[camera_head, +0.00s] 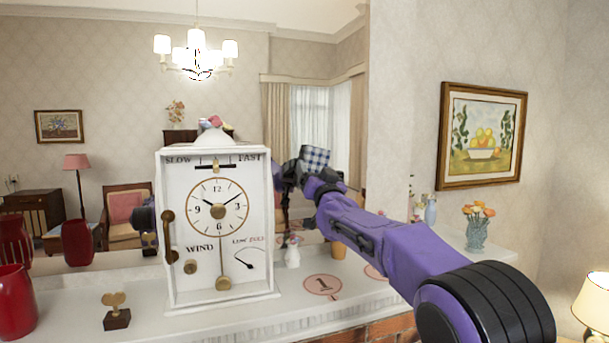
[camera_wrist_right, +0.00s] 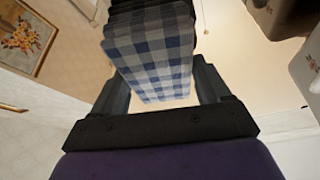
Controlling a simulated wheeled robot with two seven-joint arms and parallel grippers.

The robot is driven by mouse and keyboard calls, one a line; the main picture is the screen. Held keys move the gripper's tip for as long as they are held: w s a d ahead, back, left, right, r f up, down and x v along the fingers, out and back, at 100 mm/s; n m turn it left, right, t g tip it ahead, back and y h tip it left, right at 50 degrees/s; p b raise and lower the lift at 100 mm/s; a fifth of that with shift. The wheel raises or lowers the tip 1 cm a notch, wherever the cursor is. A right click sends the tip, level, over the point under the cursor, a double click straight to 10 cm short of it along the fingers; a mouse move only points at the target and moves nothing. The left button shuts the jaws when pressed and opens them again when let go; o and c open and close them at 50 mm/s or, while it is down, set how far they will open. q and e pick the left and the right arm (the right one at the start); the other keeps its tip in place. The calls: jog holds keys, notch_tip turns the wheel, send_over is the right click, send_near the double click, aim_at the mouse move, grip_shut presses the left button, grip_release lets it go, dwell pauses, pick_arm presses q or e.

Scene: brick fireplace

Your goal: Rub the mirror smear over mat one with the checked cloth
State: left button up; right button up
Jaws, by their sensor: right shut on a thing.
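The blue-and-white checked cloth (camera_head: 315,157) is held up against or close to the mirror, above and slightly left of mat one; contact with the glass cannot be told. My right gripper (camera_head: 311,177) is shut on the cloth. In the right wrist view the cloth (camera_wrist_right: 150,62) sits between the two fingers (camera_wrist_right: 162,88). Mat one (camera_head: 323,285) is a pink disc marked 1 on the white mantel. The mirror (camera_head: 230,100) reflects the room. I cannot make out the smear; the cloth and gripper may hide it. My left gripper is not in view.
A white clock cabinet (camera_head: 215,270) stands on the mantel left of my right arm. A small white vase (camera_head: 292,252) and orange cup (camera_head: 338,246) stand behind mat one.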

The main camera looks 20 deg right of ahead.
jog(key=shift+d, duration=0.65)
jog(key=d, duration=0.4)
jog(key=shift+w+d, duration=0.1)
jog(key=shift+d, duration=0.05)
jog(key=shift+d+p, duration=0.35)
jog(key=shift+d, duration=1.5)
jog(key=shift+w+a+f, duration=0.1)
jog(key=shift+a, duration=0.25)
jog(key=a+b, duration=0.1)
jog(key=a, duration=1)
jog(key=shift+s+a+p, duration=0.25)
jog(key=shift+a+p, duration=0.15)
